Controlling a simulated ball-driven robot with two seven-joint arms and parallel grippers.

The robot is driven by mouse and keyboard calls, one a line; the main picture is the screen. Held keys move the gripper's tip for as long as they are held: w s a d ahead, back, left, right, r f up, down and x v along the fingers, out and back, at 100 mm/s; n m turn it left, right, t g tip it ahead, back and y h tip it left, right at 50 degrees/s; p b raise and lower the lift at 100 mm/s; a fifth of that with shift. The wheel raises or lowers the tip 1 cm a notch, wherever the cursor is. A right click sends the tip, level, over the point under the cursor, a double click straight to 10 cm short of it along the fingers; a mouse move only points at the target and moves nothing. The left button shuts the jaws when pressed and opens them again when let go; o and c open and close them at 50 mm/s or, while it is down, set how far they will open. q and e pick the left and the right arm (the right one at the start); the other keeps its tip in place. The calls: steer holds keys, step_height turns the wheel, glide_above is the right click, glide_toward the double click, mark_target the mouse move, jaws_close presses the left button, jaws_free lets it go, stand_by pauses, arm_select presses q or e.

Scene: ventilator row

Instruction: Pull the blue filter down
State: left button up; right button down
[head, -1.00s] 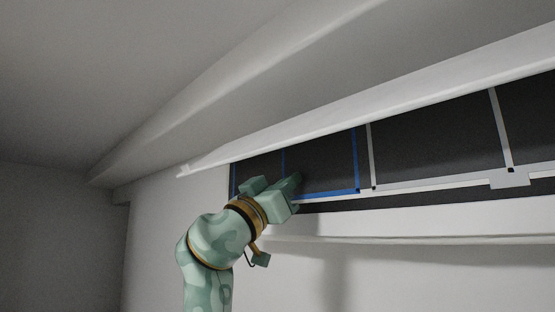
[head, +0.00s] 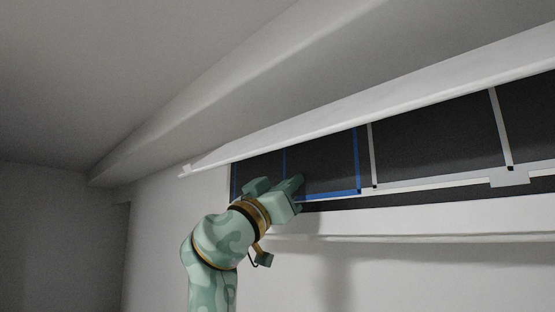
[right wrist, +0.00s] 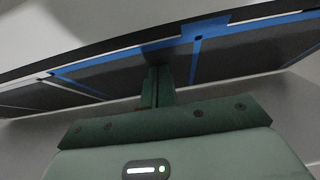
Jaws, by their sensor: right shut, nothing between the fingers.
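The blue filter (head: 325,192) is a dark panel with a thin blue frame, at the left end of the row of dark panels in the head view. Its blue frame also shows in the right wrist view (right wrist: 196,62), across the upper part. My right gripper (head: 298,180) is at the lower edge of the blue filter, over its left part. In the right wrist view the fingers (right wrist: 158,80) are together, just below the blue frame, with nothing seen between them. I cannot tell whether they touch the frame. My left gripper is not in view.
Several dark panels with white frames (head: 435,130) continue to the right. A white cover flap (head: 340,120) hangs open above the row. A white ledge (head: 400,238) runs below it. The space left of the unit is clear.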

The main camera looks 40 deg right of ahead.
mark_target(302, 196)
steer(key=shift+d+f+b, duration=0.1)
steer(key=shift+f+b, duration=2.35)
steer(key=shift+f, duration=0.4)
steer(key=shift+s+a, duration=0.1)
steer(key=shift+a, duration=0.45)
steer(key=shift+r+p, duration=2.15)
steer(key=shift+r, duration=0.9)
steer(key=shift+d, duration=0.5)
steer(key=shift+f+b, duration=1.8)
steer(key=shift+f, duration=0.35)
steer(key=shift+a, duration=0.25)
